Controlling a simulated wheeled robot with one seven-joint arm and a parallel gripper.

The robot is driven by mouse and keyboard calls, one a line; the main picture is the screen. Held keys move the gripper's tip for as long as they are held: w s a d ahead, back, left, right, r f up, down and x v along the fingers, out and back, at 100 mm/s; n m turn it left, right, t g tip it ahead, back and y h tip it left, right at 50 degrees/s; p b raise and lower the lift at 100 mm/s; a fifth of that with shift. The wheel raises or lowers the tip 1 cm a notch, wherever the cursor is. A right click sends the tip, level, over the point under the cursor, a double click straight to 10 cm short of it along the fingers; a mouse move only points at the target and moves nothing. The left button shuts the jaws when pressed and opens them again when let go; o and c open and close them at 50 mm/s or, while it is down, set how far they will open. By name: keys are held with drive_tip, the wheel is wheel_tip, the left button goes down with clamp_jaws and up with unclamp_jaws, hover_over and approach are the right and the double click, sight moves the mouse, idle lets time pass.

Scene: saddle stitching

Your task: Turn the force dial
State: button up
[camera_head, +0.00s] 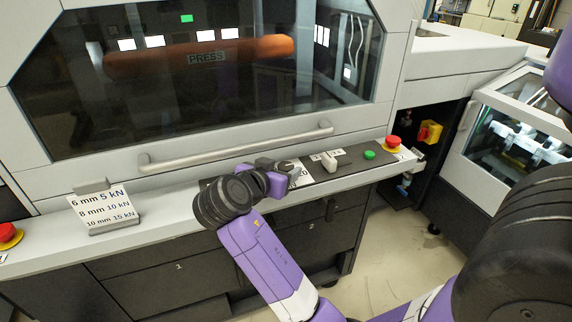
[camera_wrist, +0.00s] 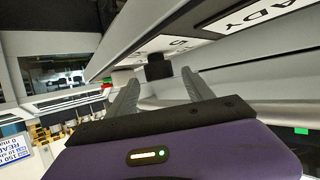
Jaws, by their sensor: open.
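My gripper (camera_head: 288,172) is at the control panel (camera_head: 350,158) on the front ledge of the press, left of a light grey lever knob (camera_head: 328,160). A white scale plate with "20" on it (camera_head: 303,174) shows beside the gripper, and the gripper hides most of the dial there. In the wrist view the two fingers of my gripper (camera_wrist: 157,78) are open and apart. A dark block (camera_wrist: 158,67), which seems to be the force dial's knob, sits just beyond and between the fingertips. I cannot tell its setting or whether a finger touches it.
A sign (camera_head: 103,208) pairs 6 mm with 5 kN, 8 mm with 10 kN and 10 mm with 15 kN. A green button (camera_head: 369,155) and a red stop button (camera_head: 393,142) are to the right. The press door's handle bar (camera_head: 235,147) runs above the ledge.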

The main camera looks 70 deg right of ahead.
sight(285, 167)
drive_tip(key=shift+x, duration=1.6)
drive_tip(key=shift+c, duration=0.2)
clamp_jaws()
